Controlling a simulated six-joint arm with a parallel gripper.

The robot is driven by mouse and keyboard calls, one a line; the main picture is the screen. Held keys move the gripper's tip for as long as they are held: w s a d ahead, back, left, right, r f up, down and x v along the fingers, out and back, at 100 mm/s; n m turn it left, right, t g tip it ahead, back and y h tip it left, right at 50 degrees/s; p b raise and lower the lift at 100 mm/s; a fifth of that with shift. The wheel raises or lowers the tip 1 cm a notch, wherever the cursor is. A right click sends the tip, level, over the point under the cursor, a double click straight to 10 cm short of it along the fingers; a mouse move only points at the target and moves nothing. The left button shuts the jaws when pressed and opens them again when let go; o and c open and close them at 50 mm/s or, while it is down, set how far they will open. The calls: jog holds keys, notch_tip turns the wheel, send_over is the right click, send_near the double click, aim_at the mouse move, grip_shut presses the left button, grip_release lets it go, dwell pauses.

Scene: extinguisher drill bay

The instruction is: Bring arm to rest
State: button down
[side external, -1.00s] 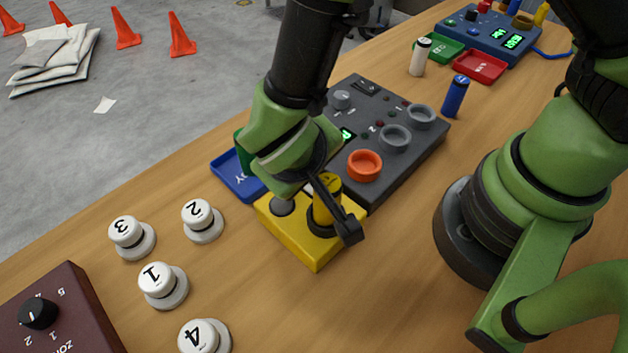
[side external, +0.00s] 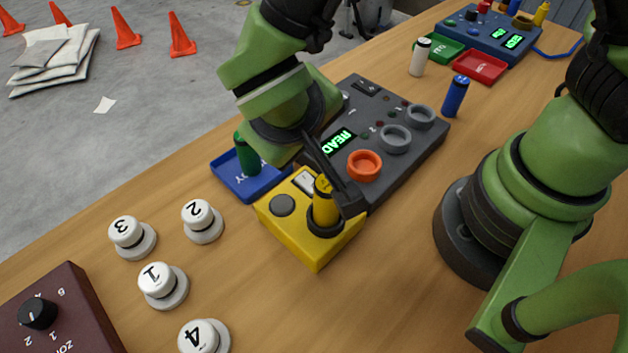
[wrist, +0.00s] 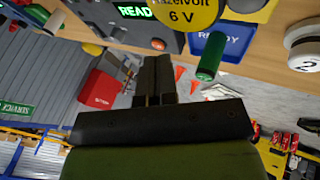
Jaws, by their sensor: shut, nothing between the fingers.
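My gripper (side external: 345,195) is shut and empty, with its dark fingers pressed together in the wrist view (wrist: 155,75). In the side view it hangs beside and partly in front of the yellow cylinder (side external: 323,203), over the edge of the yellow box (side external: 305,243). The cylinder stands upright in the dark socket of the box. I cannot tell whether the fingers touch it. My wrist tilts over the dark control panel (side external: 425,140), hiding part of it. A round yellow face marked 6 V (wrist: 183,12) shows in the wrist view.
A green cylinder (side external: 246,153) stands in the blue tray (side external: 235,186). Several white numbered knobs (side external: 203,220) and a maroon box (side external: 65,300) are at the front left. A blue cylinder (side external: 455,96) and white cylinder (side external: 420,57) stand farther back.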

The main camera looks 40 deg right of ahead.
jog(key=s+d+r+m+t+y, duration=0.1)
jog(key=s+d+r+t+y, duration=0.1)
jog(key=s+d+r, duration=0.3)
jog(key=s+d+r+m+t+y, duration=0.1)
jog(key=s+d+r+y, duration=0.4)
jog(key=r, duration=0.9)
jog(key=shift+s+d+m+t+y, duration=0.35)
jog(key=shift+d+m, duration=0.35)
jog(key=shift+d, duration=0.3)
